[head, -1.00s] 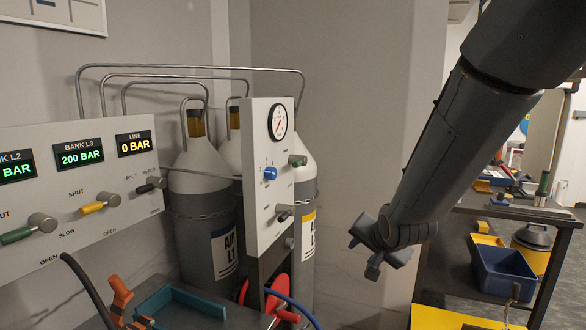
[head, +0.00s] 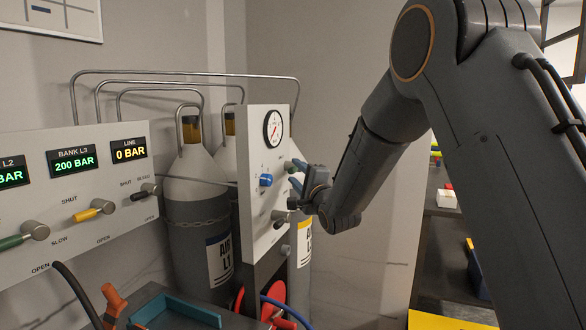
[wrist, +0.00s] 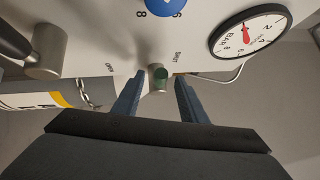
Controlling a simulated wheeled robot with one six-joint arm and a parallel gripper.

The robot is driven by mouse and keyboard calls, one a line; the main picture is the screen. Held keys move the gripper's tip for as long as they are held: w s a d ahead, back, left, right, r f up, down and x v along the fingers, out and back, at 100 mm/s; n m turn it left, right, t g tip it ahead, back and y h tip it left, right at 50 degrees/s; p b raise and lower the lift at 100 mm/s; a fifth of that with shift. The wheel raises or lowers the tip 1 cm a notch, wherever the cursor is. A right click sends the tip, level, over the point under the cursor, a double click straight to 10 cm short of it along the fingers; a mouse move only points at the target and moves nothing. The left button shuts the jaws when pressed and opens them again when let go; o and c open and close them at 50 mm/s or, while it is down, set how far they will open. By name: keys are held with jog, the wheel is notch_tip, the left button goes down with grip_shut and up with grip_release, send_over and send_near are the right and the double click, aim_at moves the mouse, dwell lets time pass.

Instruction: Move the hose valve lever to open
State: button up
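The green-tipped lever (head: 288,165) sits on the upright white panel (head: 254,222); I cannot read a label naming it as the hose valve. In the wrist view this lever (wrist: 160,76) is seen nearly end-on, with small OPEN and SHUT labels on either side. My gripper (head: 297,175) is at the panel's right side, by the lever. In the wrist view my gripper (wrist: 158,90) is open, its two blue fingers apart on either side of the lever, with gaps visible. Whether a finger touches it is unclear.
The panel also bears a pressure gauge (head: 272,129), a blue knob (head: 265,180) and a lower grey lever (head: 279,215), large in the wrist view (wrist: 45,55). Gas cylinders (head: 197,205) stand behind. A control panel (head: 70,225) with several levers is at left.

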jog(key=shift+p+x, duration=0.3)
jog(key=shift+x, duration=1.05)
